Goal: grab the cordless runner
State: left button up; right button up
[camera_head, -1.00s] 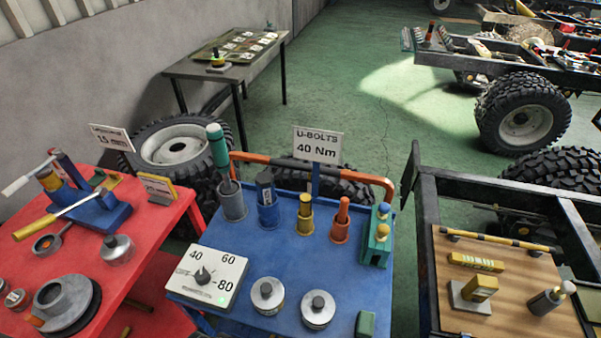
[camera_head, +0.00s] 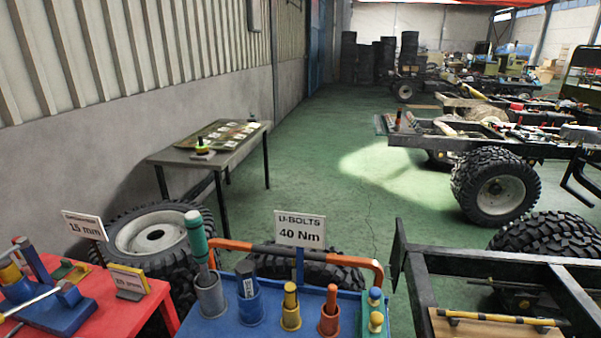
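I cannot tell for sure which thing is the cordless runner. On the blue cart (camera_head: 195,325) several tools stand upright in cups. A tool with a green handle (camera_head: 196,238) leans in a grey cup (camera_head: 210,297). A dark blue tool (camera_head: 246,280) is in a blue cup (camera_head: 251,309). A yellow tool (camera_head: 290,297) is in a yellow cup, and an orange tool (camera_head: 331,299) is in an orange cup. Neither of my grippers is in view.
A sign reading U-BOLTS 40 Nm (camera_head: 300,230) stands behind the cups by an orange rail (camera_head: 358,257). A red cart (camera_head: 95,318) is left, a dark chassis frame (camera_head: 480,260) right. A grey table (camera_head: 170,158) stands farther back. Green floor (camera_head: 320,150) is open beyond.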

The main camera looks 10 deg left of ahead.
aim_at(193, 220)
jog(key=u, duration=0.7)
jog(key=k, duration=0.75)
jog(key=z, duration=0.9)
